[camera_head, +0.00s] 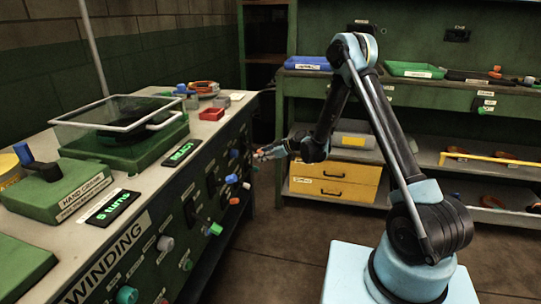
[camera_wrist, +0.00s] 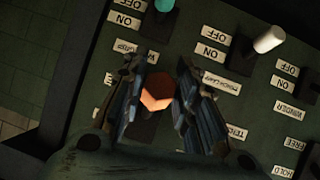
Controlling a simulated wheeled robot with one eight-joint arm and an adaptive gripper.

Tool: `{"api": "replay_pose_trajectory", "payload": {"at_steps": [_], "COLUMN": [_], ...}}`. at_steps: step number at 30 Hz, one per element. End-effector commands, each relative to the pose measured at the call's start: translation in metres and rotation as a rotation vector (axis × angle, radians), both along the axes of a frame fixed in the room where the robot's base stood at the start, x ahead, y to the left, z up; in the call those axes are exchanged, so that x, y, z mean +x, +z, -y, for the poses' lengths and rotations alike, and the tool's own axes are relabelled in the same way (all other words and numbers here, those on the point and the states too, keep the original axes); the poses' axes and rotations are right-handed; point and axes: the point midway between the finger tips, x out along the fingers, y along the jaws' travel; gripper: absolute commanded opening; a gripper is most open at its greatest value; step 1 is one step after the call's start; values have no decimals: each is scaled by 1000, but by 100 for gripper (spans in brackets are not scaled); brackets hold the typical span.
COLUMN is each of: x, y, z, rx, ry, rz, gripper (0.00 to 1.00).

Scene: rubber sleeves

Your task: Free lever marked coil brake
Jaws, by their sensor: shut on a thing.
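My gripper (camera_wrist: 158,95) is at the green control panel (camera_wrist: 185,45), with its two dark fingers on either side of an orange block-like piece (camera_wrist: 157,90), shut on it. Whether this piece is a lever's sleeve or a loose one I cannot tell. In the head view my gripper (camera_head: 265,153) is at the far end of the bench's front panel. No label that reads coil brake is legible. A label reading FREE (camera_wrist: 294,143) and one reading HOLD (camera_wrist: 284,172) show at the lower right of the wrist view. My fingers hide part of the panel.
A white-tipped lever (camera_wrist: 269,39) and a teal-tipped lever (camera_wrist: 164,5) stand beside ON and OFF labels. Several other coloured levers and knobs line the bench front (camera_head: 140,270). A yellow drawer unit (camera_head: 333,188) stands behind my arm. The floor between is clear.

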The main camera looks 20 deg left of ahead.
Motion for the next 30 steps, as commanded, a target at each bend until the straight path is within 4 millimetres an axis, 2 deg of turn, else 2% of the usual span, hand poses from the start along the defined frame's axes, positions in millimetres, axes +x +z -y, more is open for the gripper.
{"api": "replay_pose_trajectory", "payload": {"at_steps": [1,14,15,18,30], "x": [6,0,0,-2,-5], "y": [0,2,2,1,3], "z": [-3,-12,-12,-12,-8], "rx": [7,18,18,18,16], "ry": [-11,-1,0,1,5], "rz": [4,1,1,0,0], "gripper": [0,0,30,48,48]}}
